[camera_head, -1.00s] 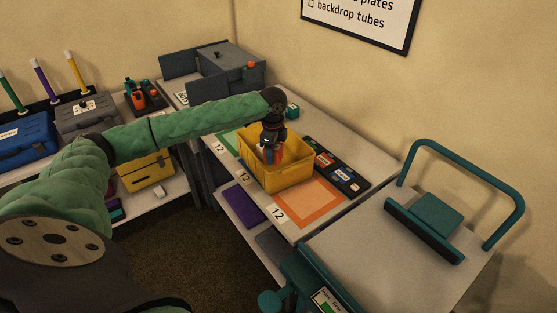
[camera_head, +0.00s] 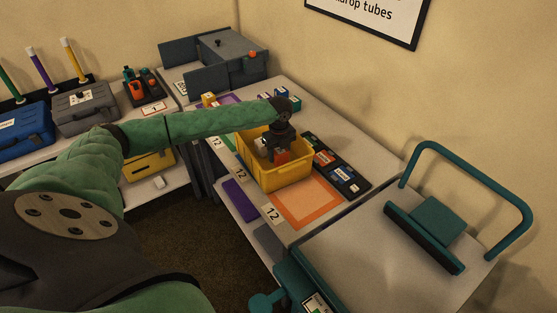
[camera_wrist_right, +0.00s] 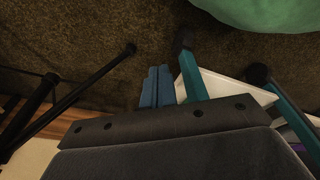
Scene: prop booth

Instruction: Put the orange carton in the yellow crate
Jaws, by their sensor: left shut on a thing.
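The yellow crate (camera_head: 277,181) stands on the white bench behind the orange-framed mat. My left gripper (camera_head: 279,152) points down into the crate, shut on the orange carton (camera_head: 281,157). The carton shows below the gripper inside the crate walls; its lower part is hidden, so I cannot tell whether it touches the crate floor. A pale thing (camera_head: 262,147) also shows inside the crate, partly hidden. My right gripper (camera_wrist_right: 158,86) shows only in the right wrist view, its two bluish fingers together with nothing visible between them, above the brown floor.
A dark tray of small items (camera_head: 337,167) lies right of the crate. The orange-framed mat (camera_head: 309,203) in front is empty. Small cartons (camera_head: 289,98) stand behind my left arm. A teal-handled cart (camera_head: 400,235) stands at the right.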

